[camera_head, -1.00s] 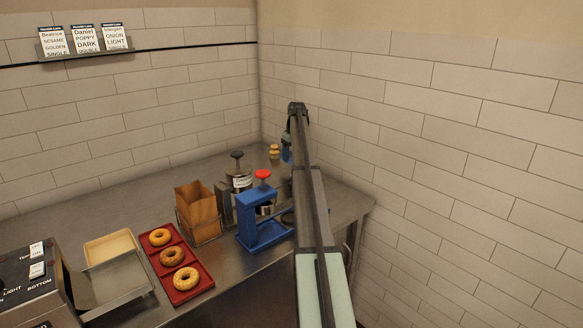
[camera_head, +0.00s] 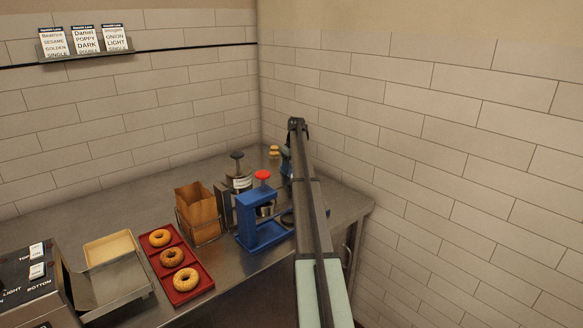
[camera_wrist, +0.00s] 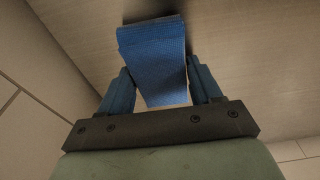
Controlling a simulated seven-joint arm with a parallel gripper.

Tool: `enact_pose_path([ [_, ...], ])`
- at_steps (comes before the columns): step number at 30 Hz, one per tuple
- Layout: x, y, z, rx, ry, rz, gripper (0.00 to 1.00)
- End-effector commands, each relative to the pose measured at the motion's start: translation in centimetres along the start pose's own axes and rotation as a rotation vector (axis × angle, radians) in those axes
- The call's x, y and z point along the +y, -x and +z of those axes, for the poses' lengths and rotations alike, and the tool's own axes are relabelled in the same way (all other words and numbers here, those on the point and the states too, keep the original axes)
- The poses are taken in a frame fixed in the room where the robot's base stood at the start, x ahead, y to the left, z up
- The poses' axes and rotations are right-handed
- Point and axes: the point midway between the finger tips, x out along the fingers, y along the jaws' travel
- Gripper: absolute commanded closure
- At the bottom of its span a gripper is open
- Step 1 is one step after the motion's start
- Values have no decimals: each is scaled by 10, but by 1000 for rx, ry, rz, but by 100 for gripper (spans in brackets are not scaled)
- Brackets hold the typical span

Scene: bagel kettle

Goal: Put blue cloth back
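The folded blue cloth (camera_wrist: 155,65) shows between the two blue fingers of my gripper (camera_wrist: 160,80) in the wrist view. The fingers meet its two sides, and my gripper appears shut on it. A dark shadow lies right at the cloth's far edge on the grey counter surface, so the cloth is close to the counter; I cannot tell whether it touches. In the head view my gripper (camera_head: 287,168) points down over the back right corner of the counter. The cloth is mostly hidden there behind my arm.
A blue press with a red knob (camera_head: 262,215), a metal dispenser (camera_head: 240,180), a paper bag (camera_head: 199,207) and a red bagel tray (camera_head: 195,290) stand further left. The tiled wall (camera_head: 450,170) is close on the right.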

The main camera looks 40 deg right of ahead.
Motion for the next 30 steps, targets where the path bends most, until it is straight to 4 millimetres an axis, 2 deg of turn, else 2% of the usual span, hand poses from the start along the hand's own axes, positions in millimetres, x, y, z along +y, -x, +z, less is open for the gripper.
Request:
enact_pose_path([
  [1, 0, 0, 0, 0, 0, 0, 31],
  [7, 0, 0, 0, 0, 0, 0, 12],
  [17, 0, 4, -1, 0, 0, 0, 12],
  [22, 0, 24, -1, 1, 0, 1, 12],
  [30, 1, 76, -1, 1, 0, 1, 12],
])
